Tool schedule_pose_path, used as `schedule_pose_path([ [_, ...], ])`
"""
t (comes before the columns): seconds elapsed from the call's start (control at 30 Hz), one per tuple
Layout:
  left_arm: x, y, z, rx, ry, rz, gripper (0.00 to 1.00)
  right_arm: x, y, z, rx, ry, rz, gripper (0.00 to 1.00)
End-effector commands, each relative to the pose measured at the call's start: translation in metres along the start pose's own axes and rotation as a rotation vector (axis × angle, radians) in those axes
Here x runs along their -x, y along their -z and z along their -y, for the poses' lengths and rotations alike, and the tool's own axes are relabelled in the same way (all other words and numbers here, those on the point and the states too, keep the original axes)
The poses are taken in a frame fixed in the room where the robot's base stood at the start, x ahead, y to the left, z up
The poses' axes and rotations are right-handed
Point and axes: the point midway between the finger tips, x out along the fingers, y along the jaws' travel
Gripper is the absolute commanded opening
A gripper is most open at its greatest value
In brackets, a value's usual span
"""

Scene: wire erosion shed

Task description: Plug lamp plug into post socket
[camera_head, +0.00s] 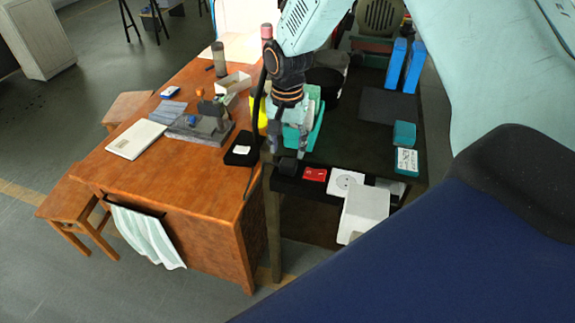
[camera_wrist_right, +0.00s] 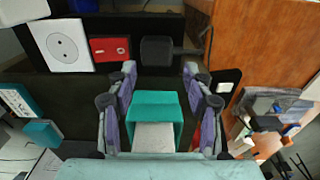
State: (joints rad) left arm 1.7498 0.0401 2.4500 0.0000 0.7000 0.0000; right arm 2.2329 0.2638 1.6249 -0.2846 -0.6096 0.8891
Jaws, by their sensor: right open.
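The lamp plug looks to be the black block (camera_head: 288,166) at the left end of the dark rail; it also shows in the right wrist view (camera_wrist_right: 160,50) with a dark cord at its right. The post socket, a white square plate with a round face (camera_head: 346,183), is on the same rail; the wrist view shows its two holes (camera_wrist_right: 62,45). My right gripper (camera_head: 287,150) points down just above and behind the plug. In the wrist view its fingers (camera_wrist_right: 160,77) are apart, with the plug beyond their tips and nothing held. My left gripper is not in view.
A red switch plate (camera_head: 315,174) sits between plug and socket. A white box (camera_head: 363,212) juts out in front. A teal bin (camera_wrist_right: 158,104) shows between my fingers. A black box (camera_head: 240,160) lies on the wooden desk (camera_head: 180,190) at left. Blue folders (camera_head: 397,65) stand behind.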

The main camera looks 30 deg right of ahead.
Motion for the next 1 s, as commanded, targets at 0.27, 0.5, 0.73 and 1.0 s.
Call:
schedule_pose_path([
  [0.27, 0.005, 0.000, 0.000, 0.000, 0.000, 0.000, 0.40, -0.017, -0.004, -0.002, 0.000, -0.004, 0.004, 0.51],
  [0.5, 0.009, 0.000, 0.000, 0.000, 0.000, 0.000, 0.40, -0.048, -0.006, -0.003, -0.001, -0.001, 0.002, 0.51],
  [0.73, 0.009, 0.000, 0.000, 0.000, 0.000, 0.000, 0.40, -0.052, -0.006, -0.002, 0.000, 0.001, 0.000, 0.51],
  [1.0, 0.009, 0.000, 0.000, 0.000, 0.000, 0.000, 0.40, -0.052, -0.006, -0.002, 0.000, 0.000, 0.001, 0.44],
])
